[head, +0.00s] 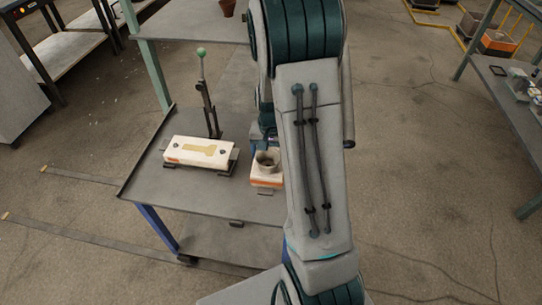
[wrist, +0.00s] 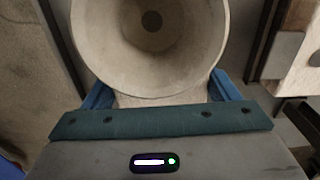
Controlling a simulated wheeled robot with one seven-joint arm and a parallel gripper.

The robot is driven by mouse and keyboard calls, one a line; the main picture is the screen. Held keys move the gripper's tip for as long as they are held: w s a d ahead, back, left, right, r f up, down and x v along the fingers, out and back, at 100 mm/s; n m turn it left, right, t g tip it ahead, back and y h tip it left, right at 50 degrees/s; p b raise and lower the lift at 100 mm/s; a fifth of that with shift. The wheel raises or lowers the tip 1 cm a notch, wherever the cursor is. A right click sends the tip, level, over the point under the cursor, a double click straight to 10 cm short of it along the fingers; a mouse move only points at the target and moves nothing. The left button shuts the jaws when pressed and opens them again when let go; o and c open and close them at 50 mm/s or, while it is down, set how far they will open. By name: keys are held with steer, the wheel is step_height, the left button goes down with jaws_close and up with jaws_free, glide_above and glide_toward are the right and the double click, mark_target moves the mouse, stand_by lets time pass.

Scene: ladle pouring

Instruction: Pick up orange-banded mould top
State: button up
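The orange-banded mould top (head: 266,183) is a pale block with an orange band and a round grey pouring cup on top. It is on the table, right of the other mould piece. In the wrist view its pouring cup (wrist: 150,60) fills the upper middle, with a dark hole at its centre. My gripper (wrist: 160,98) is close against it, with one blue finger on each side of the pale part below the cup. I cannot tell whether the fingers press on it or stand just clear. In the head view my arm hides part of the mould top and most of the gripper.
A pale mould block (head: 182,153) with a yellowish keyhole-shaped patch lies on the table (head: 150,185) to the left. An upright lever with a green knob (head: 202,52) stands behind it. The table's front left is clear. Another bench (head: 520,125) is at far right.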

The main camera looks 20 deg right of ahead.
steer(key=shift+c, duration=1)
step_height(320, 180, up, 10)
steer(key=shift+r+p, duration=0.1)
steer(key=shift+p, duration=1)
